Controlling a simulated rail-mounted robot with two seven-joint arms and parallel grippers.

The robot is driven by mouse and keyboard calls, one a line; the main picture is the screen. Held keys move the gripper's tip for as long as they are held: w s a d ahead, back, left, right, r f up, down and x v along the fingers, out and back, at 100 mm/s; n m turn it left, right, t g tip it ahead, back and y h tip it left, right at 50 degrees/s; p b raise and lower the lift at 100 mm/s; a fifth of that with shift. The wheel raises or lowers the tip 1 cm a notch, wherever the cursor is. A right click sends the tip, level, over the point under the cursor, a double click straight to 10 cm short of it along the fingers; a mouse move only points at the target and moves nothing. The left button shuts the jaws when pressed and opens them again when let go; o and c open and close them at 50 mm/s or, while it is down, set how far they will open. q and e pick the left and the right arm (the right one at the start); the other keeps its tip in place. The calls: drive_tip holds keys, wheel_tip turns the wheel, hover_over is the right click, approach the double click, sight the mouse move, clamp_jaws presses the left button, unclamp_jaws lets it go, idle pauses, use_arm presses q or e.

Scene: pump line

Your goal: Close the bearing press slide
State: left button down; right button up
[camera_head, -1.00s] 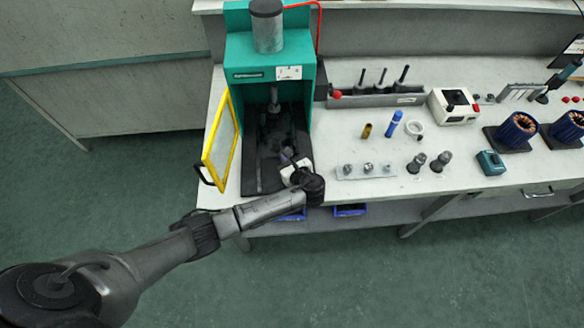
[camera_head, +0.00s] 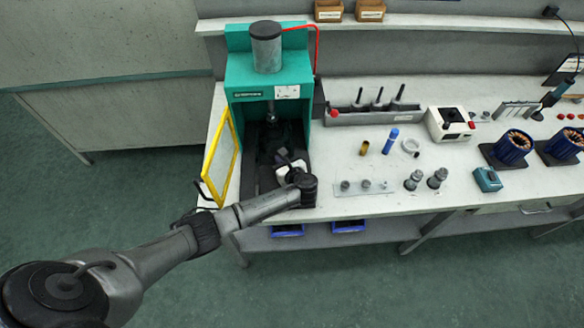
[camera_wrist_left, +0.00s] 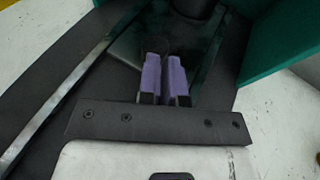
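The bearing press is a teal housing (camera_head: 240,78) with a grey cylinder (camera_head: 266,50) on top and a dark ram (camera_head: 271,112) inside. Its yellow-framed door (camera_head: 211,166) stands open on the left. A dark slide bed lies on the press floor, also seen in the left wrist view (camera_wrist_left: 215,75); the slide's exact position is hard to make out. My left gripper (camera_head: 283,156) reaches into the open front, low over the bed. In the left wrist view its purple-padded fingers (camera_wrist_left: 166,72) are close together, with a thin dark gap and nothing clearly held. My right gripper is not in view.
Right of the press are a tool rack (camera_head: 365,116), a clear plate with small parts (camera_head: 362,187), a blue bottle (camera_head: 390,141), a white box (camera_head: 449,124) and copper-wound stators (camera_head: 512,146). Blue bins (camera_head: 348,226) hang below the front edge.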

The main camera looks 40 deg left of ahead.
use_arm(q)
drive_tip(key=shift+s+a+f, duration=0.1)
drive_tip(key=shift+f, duration=0.05)
drive_tip(key=shift+s+d+r+p, duration=0.15)
drive_tip(key=shift+d+r+p, duration=0.1)
drive_tip(key=shift+p, duration=0.2)
drive_tip(key=d+p, duration=0.1)
drive_tip(key=d, duration=0.1)
drive_tip(key=s+d+p, duration=0.1)
drive_tip(key=d, duration=0.1)
drive_tip(key=shift+s+d+r+p, duration=0.1)
drive_tip(key=shift+d+p, duration=0.05)
drive_tip(key=shift+p, duration=0.25)
drive_tip(key=p+v, duration=0.1)
drive_tip(key=v, duration=0.8)
